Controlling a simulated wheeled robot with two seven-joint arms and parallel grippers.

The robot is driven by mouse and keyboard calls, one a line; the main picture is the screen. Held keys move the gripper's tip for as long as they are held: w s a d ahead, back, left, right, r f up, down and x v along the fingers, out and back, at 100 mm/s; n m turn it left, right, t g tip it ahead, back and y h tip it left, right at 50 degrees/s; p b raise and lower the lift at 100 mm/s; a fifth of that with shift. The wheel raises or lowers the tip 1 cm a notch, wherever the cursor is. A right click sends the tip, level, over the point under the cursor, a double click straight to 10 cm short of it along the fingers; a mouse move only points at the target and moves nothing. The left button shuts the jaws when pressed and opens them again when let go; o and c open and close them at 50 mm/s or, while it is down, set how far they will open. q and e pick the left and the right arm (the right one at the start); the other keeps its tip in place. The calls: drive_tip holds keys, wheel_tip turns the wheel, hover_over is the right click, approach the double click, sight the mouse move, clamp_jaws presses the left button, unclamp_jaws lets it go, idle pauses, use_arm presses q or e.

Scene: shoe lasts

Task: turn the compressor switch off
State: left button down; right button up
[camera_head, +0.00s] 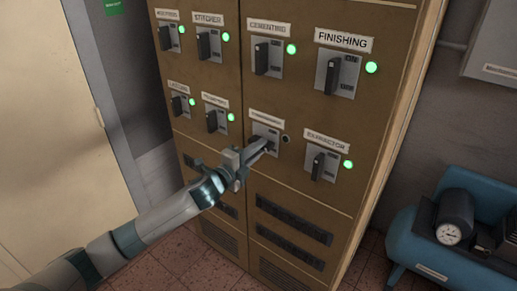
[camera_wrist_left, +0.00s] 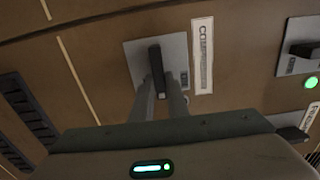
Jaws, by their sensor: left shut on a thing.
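The compressor switch (camera_head: 264,136) is on the brown cabinet's lower row, under its white label (camera_head: 266,118). The round lamp (camera_head: 286,139) beside it is dark. My left gripper (camera_head: 267,147) is at this switch, its fingers around the black lever. In the left wrist view the lever (camera_wrist_left: 155,58) stands out from its grey plate (camera_wrist_left: 134,55) between the two fingers (camera_wrist_left: 160,98). The lever lies crosswise to the neighbouring switch's lever (camera_wrist_left: 305,50). The fingers hide part of the plate. My right gripper is not in view.
Other switches, such as finishing (camera_head: 338,75), cementing (camera_head: 268,57) and extractor (camera_head: 321,164), have green lit lamps and upright levers. Vents (camera_head: 291,221) lie below. A blue compressor tank (camera_head: 410,245) stands on the floor at right. A pale door (camera_head: 55,130) is at left.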

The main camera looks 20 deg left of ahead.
use_arm(q)
drive_tip(key=shift+f, duration=0.1)
drive_tip(key=c, duration=1.7)
unclamp_jaws()
drive_tip(key=shift+s, duration=0.1)
drive_tip(key=shift+b+v, duration=2.9)
drive_tip(key=shift+v, duration=5.75)
